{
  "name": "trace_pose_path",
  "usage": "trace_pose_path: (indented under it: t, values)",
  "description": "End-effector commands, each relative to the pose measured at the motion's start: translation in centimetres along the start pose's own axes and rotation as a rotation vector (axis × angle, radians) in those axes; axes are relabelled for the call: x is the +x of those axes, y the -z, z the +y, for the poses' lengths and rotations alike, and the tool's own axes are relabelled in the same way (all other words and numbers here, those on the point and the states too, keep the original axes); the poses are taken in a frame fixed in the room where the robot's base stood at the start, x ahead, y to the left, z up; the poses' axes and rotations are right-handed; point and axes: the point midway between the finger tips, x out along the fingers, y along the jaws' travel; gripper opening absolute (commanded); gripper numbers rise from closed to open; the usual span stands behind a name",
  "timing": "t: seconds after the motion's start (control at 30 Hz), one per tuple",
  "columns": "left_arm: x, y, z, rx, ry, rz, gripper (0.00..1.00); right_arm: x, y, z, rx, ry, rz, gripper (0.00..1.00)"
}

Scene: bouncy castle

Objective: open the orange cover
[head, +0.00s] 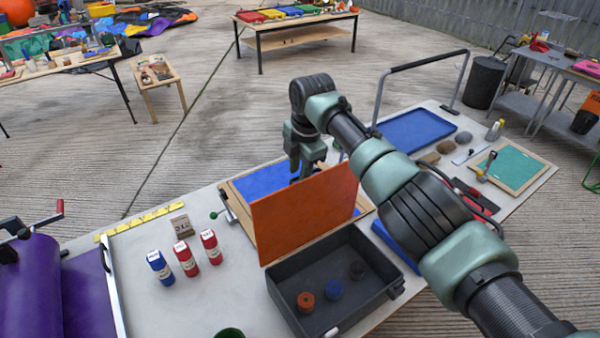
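The orange cover (300,219) is a flat panel standing roughly upright, its lower edge near the back rim of an open dark grey case (284,301). Behind it lies a wood-framed board with a blue surface (262,180), partly hidden by the cover. My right gripper (302,174) points down just behind the cover's top edge, over the blue surface. The cover hides part of its fingertips, so I cannot tell whether they touch the cover or how far apart they are. My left gripper is not in view.
In the case lie an orange disc (306,301), a blue disc (333,289) and a dark disc (357,270). Several bottles stand left, including a blue one (160,267). A purple roll (28,285) is far left. A blue tray (418,130) lies behind my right arm.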

Motion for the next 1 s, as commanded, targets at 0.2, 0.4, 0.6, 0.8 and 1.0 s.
trace_pose_path:
  t: [0.2, 0.4, 0.6, 0.8, 1.0]
  values:
    - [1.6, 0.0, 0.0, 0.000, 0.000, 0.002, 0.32, -3.2, -0.2, 0.1, 0.001, -0.004, -0.002, 0.32]
    - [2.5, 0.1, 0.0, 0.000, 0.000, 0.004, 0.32, -6.1, -0.3, 0.0, 0.002, 0.001, -0.001, 0.32]
    - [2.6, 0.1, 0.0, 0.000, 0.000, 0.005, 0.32, -7.1, -0.3, -0.1, 0.003, 0.003, 0.000, 0.32]
    - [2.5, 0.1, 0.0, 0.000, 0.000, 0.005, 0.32, -7.1, -0.3, -0.1, 0.003, 0.003, 0.000, 0.32]
    - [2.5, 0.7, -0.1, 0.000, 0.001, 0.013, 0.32, -7.0, -0.2, -0.1, 0.002, 0.004, 0.000, 0.32]
